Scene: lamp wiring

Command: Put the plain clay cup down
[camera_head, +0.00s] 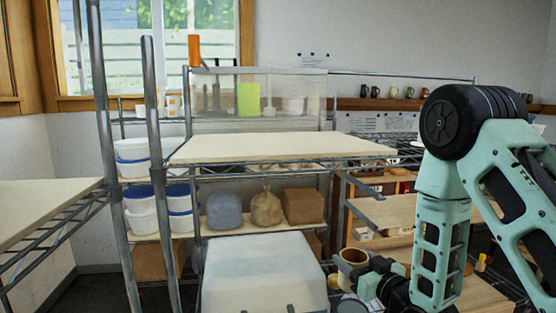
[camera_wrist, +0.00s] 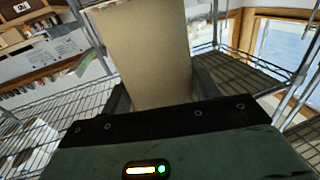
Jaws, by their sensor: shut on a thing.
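The plain clay cup (camera_head: 352,258) is a tan, open-topped cylinder low in the head view, right of the large white box. My gripper (camera_head: 362,277) is at the cup, partly hidden by my own arm. In the wrist view the cup (camera_wrist: 148,50) is a broad tan shape between the two fingers of my gripper (camera_wrist: 160,88). The gripper is shut on it. The cup's underside is hidden, and I cannot tell whether it touches a surface.
A bare pale board (camera_head: 280,150) tops the wire shelf in the middle. Another bare board (camera_head: 40,207) is at left. A large white box (camera_head: 262,272) stands below. Metal posts (camera_head: 159,160) rise at left. Wooden shelving (camera_head: 400,213) is behind my arm. Small mugs (camera_head: 375,92) line the back ledge.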

